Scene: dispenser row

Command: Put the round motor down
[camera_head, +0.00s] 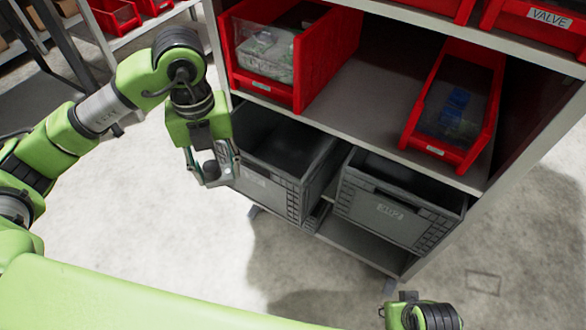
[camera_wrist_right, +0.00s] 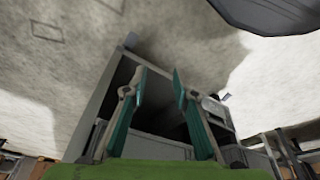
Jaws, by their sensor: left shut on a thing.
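My left gripper (camera_head: 212,168) is shut on the round motor (camera_head: 210,171), a small grey piece seen between its fingers. The fingers hide much of the motor. The gripper points down at the front left of the shelf unit, close to the left grey crate (camera_head: 268,188). I cannot tell whether it is above the crate's rim or in front of it. My right gripper (camera_wrist_right: 160,82) is open and empty in the right wrist view, its teal fingers apart. In the head view only part of the right arm shows at the bottom right.
A second grey crate (camera_head: 388,212) stands to the right on the low shelf. Red bins hold bagged parts above: one at the left (camera_head: 300,75), one at the right (camera_head: 408,125). Shelf (camera_head: 375,90) between them is bare. Concrete floor (camera_head: 160,210) is clear at the left.

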